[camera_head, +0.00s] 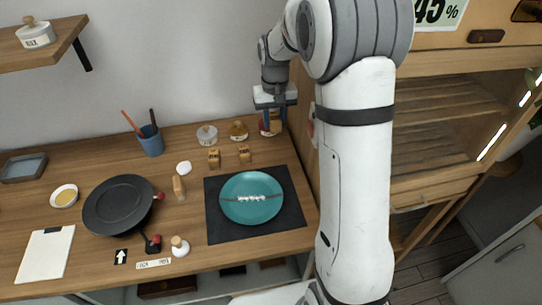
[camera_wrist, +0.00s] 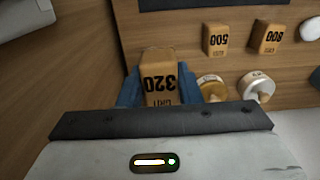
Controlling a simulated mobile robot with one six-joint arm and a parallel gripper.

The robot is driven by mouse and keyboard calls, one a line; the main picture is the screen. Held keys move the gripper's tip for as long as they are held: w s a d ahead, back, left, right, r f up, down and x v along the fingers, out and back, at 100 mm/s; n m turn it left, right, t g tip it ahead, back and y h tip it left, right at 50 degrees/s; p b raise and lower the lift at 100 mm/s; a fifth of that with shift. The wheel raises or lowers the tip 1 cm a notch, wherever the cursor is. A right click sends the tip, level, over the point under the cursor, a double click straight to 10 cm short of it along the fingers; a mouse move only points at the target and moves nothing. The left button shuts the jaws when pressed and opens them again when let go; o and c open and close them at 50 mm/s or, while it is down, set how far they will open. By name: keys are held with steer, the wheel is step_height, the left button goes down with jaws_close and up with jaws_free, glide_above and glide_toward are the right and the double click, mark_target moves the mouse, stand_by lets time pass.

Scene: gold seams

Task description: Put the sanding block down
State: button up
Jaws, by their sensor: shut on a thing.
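My gripper (camera_wrist: 158,92) is shut on a tan sanding block (camera_wrist: 158,72) marked 320 in the wrist view, one blue finger on each side. Two similar blocks, marked 500 (camera_wrist: 215,40) and 800 (camera_wrist: 268,37), stand on the worktop apart from my gripper. They also show in the head view (camera_head: 214,158) (camera_head: 245,154).
Two jars (camera_head: 207,135) (camera_head: 239,131) stand along the back wall. The cabinet side rises close right of my gripper.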

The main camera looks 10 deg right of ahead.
mark_target(274, 154)
steer(key=shift+w+f+b, duration=0.2)
steer(key=shift+f+b, duration=0.05)
steer(key=shift+f, duration=0.3)
steer(key=shift+w+f+b, duration=0.15)
steer(key=shift+f+b, duration=0.05)
steer(key=shift+f, duration=0.3)
step_height(274, 154, down, 10)
steer(key=shift+r+p, duration=0.15)
steer(key=shift+p, duration=0.35)
steer(key=shift+s, duration=0.1)
steer(key=o, duration=0.9)
